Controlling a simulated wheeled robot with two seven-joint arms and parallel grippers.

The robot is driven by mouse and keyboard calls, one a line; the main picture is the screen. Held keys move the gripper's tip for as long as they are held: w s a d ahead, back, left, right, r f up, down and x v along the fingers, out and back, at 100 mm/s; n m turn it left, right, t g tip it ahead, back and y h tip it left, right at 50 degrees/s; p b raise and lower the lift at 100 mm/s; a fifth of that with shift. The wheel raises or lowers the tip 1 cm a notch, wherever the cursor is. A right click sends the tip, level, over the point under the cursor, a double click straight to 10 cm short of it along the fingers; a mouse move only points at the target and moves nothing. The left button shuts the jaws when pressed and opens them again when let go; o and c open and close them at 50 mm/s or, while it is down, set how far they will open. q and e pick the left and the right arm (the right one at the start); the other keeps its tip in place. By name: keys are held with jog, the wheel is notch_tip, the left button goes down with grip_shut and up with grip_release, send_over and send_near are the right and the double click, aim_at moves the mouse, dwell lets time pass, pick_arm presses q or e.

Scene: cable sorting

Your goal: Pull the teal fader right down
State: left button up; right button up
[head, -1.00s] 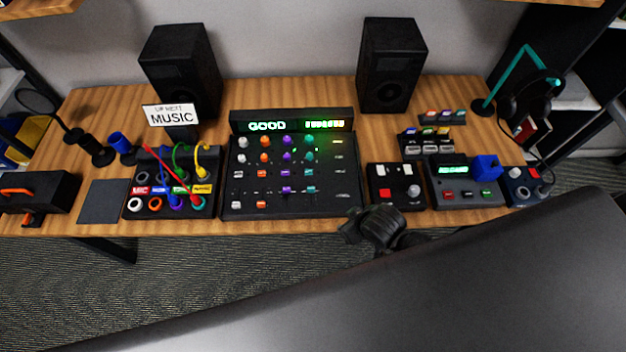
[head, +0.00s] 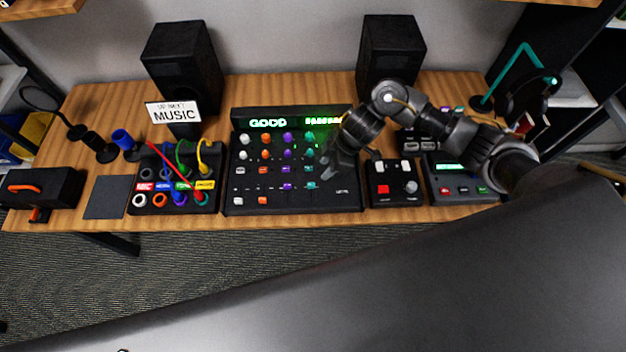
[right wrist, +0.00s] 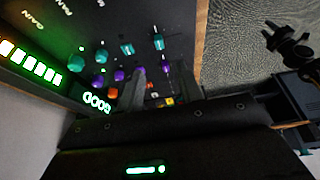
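The black mixer console (head: 330,200) stands in the middle of the desk with columns of white, orange, purple and teal controls. The teal fader (head: 310,185) is in the lowest row, level with the purple one and higher than the white and orange ones. It appears in the right wrist view too (right wrist: 158,42). My right gripper (head: 327,172) hangs over the console just right of the teal column. In the right wrist view its two fingers (right wrist: 153,76) stand apart with console controls visible between them. Contact with the fader cannot be made out. My left gripper is not in view.
A patch box (head: 141,206) with coloured cables stands left of the console. A small button box (head: 394,190) stands close to its right. Two speakers (head: 181,70) (head: 391,60) and a "MUSIC" sign (head: 174,112) are behind. My right arm covers the desk's right part.

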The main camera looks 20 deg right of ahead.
aim_at(311, 184)
jog(key=x, duration=1)
jog(key=shift+f, duration=0.35)
